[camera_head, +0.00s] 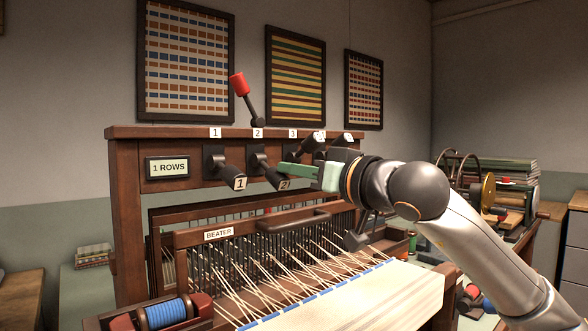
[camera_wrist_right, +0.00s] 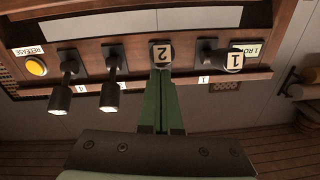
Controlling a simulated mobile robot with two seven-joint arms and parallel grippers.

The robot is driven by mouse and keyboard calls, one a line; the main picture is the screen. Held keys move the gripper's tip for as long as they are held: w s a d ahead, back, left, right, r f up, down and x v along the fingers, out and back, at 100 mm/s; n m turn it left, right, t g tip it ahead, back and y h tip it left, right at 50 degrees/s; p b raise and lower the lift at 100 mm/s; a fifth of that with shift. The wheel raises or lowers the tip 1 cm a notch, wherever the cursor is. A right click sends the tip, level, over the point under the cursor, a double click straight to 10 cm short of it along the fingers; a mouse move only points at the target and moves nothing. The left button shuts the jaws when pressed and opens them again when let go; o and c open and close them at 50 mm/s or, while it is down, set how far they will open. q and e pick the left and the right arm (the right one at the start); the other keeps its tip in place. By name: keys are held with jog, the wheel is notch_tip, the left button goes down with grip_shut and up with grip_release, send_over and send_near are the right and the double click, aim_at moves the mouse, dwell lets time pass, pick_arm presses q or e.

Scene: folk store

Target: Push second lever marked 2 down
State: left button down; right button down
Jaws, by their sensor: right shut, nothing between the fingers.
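Lever 2 (camera_head: 270,172) is on the loom's wooden front panel, under the small "2" sign. Its black handle slants downward, and its end face (camera_wrist_right: 160,54) marked 2 shows in the wrist view. My right gripper (camera_head: 288,169) has green fingers, shut and empty. The fingertips (camera_wrist_right: 159,78) are right at lever 2's handle; whether they touch it I cannot tell. Lever 1 (camera_head: 224,169) also slants downward, left of lever 2 in the head view. Levers 3 (camera_head: 311,143) and 4 (camera_head: 341,140) tilt upward, partly behind the gripper. My left gripper is not in view.
A red-knobbed handle (camera_head: 239,86) rises above the loom's top beam. The "1 ROWS" display (camera_head: 168,167) is at the left. A yellow release button (camera_wrist_right: 36,66) sits beside lever 4 in the wrist view. The beater bar (camera_head: 292,221) and threads lie below the levers.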

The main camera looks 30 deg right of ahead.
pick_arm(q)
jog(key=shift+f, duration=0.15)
pick_arm(e)
jog(key=shift+w+f, duration=0.1)
jog(key=shift+f, duration=0.4)
